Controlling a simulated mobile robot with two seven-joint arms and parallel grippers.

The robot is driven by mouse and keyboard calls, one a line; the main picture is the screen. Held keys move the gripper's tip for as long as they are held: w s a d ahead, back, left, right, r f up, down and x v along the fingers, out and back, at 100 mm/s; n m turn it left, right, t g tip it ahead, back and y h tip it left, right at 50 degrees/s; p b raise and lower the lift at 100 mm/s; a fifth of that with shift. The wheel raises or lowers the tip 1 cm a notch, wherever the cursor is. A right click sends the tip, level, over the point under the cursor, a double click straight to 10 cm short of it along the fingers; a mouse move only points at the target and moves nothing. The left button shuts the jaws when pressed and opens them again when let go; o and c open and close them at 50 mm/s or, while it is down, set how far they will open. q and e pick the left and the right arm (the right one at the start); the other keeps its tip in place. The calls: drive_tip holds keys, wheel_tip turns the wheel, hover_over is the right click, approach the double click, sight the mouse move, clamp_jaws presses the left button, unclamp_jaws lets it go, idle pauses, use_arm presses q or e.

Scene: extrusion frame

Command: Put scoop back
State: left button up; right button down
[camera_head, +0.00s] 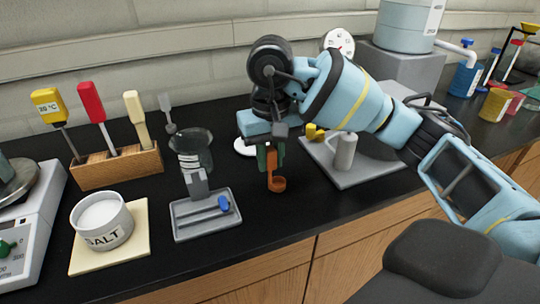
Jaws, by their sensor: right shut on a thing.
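My right gripper (268,158) points down above the black bench and is shut on an orange-brown scoop (277,184). The scoop hangs below the fingers with its small round cup at the bottom. Its upper part is hidden by the fingers. I cannot tell whether the cup touches the bench. A white salt pot (103,222) sits on a cream mat (92,262). My left gripper is not in view.
A scale (28,225) is at the left edge. A grey stand plate (365,176) lies right of my gripper. Bare bench lies before the scoop.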

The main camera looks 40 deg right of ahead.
drive_tip(key=c, duration=1.3)
unclamp_jaws()
drive_tip(key=shift+f, duration=0.1)
drive_tip(key=shift+o, duration=0.2)
drive_tip(key=shift+r, duration=0.3)
wheel_tip(320, 180, up, 12)
drive_tip(key=p, duration=0.2)
drive_tip(key=shift+f+p, duration=0.25)
drive_tip(key=shift+p, duration=0.05)
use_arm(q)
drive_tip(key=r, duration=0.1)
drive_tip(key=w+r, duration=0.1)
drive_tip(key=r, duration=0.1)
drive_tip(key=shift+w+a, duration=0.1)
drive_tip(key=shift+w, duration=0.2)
use_arm(e)
drive_tip(key=shift+r, duration=0.15)
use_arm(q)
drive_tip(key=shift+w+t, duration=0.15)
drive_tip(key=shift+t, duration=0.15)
